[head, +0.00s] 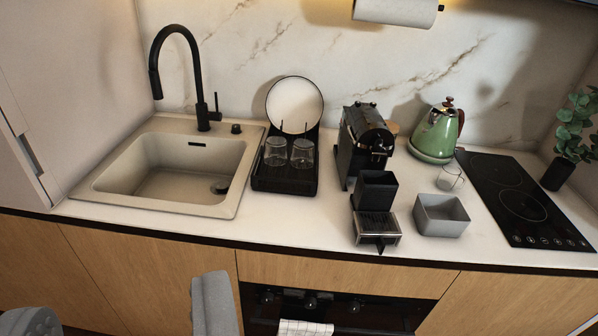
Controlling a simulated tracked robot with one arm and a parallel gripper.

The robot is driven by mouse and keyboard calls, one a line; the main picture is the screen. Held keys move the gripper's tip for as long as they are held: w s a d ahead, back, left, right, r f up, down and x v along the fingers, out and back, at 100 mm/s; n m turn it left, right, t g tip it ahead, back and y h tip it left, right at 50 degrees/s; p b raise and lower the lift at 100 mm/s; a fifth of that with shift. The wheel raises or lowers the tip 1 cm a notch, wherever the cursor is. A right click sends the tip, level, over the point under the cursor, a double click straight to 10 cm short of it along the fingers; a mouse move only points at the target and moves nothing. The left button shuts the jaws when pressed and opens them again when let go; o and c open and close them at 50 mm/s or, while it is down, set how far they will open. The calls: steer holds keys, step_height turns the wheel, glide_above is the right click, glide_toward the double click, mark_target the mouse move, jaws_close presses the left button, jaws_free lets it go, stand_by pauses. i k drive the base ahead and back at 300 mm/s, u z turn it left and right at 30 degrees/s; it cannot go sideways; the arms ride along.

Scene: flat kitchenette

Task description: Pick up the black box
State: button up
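The black box (375,190) is a small, open-topped container on the white counter. It stands in front of the black coffee machine (363,142) and directly behind a silver-and-black slatted tray (377,230). I cannot tell whether it touches the machine or the tray. The tray hides part of its lower front. My gripper is not in view.
A grey open box (441,215) stands close on the right, with a clear glass (450,178) and green kettle (437,131) behind. A black dish rack (285,179) with two glasses is left. A grey chair back (213,304) rises before the cabinets.

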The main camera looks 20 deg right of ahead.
mark_target(375, 191)
steer(key=u, duration=0.1)
steer(key=i, duration=1.1)
steer(key=z, duration=0.5)
steer(key=i, duration=0.4)
steer(key=z, duration=0.45)
